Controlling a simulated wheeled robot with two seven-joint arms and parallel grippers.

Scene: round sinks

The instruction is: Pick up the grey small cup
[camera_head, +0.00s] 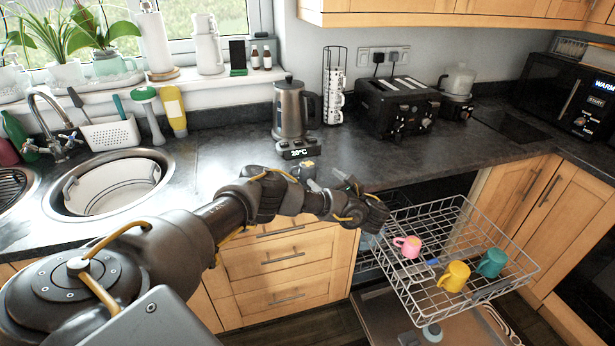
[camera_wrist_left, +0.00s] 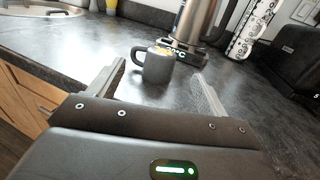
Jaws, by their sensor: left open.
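The grey small cup (camera_wrist_left: 157,66) stands upright on the dark worktop in the left wrist view, its handle toward the left. Something yellow-orange shows at its opening. In the head view the cup (camera_head: 304,167) is partly hidden behind my left arm, in front of the kettle base. My left gripper (camera_head: 325,180) is open and empty over the worktop's front edge. In the left wrist view its two fingers (camera_wrist_left: 160,75) point toward the cup, one to each side in the picture, with the cup beyond them and apart. My right gripper is not in view.
The kettle (camera_head: 291,110) on its display base stands close behind the cup. A cup rack (camera_head: 334,88) and a black toaster (camera_head: 395,105) stand to the right. An open dishwasher rack (camera_head: 425,290) holds pink, yellow and teal cups. Worktop left of the kettle is clear.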

